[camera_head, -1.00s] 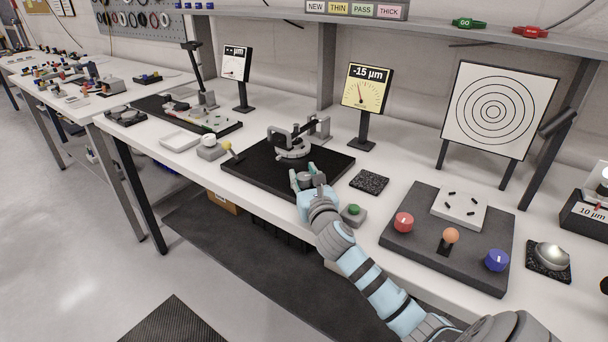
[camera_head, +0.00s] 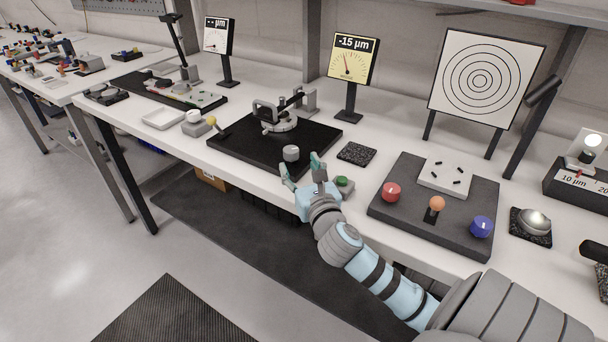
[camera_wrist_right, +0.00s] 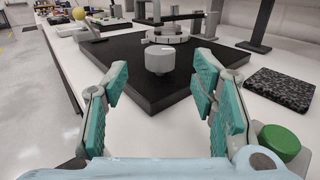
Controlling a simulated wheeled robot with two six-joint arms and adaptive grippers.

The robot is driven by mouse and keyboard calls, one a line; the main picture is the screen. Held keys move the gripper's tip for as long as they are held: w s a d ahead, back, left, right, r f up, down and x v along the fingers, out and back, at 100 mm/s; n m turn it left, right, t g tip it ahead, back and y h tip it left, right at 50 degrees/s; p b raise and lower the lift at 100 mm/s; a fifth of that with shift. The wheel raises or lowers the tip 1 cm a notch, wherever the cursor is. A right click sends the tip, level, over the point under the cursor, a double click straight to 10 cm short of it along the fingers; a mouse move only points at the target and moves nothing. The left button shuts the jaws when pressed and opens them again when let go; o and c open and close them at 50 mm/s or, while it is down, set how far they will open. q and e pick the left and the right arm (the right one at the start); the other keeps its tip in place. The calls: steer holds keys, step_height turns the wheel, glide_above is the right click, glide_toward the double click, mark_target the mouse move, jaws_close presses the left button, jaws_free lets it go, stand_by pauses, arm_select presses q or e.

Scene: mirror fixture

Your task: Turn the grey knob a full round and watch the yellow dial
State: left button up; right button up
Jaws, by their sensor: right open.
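The grey knob (camera_head: 291,153) stands on the front right part of the black base plate (camera_head: 240,148). It also shows in the right wrist view (camera_wrist_right: 160,59), ahead of the fingers and apart from them. My right gripper (camera_head: 303,170) is open and empty, just in front of the knob; its teal finger pads (camera_wrist_right: 160,105) stand wide apart in the wrist view. The yellow dial (camera_head: 353,58) stands on a post behind the plate and reads -15 µm. A grey ring-shaped fixture (camera_head: 279,121) sits on the plate behind the knob. My left gripper is not in view.
A green button (camera_head: 343,182) stands close to the right of my right gripper. A black speckled block (camera_head: 357,154) lies behind it. A dark panel (camera_head: 400,225) with red, orange and blue knobs is at the right. A white dial (camera_head: 216,36) stands at the back left.

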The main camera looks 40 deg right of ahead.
steer(key=shift+v, duration=1.95)
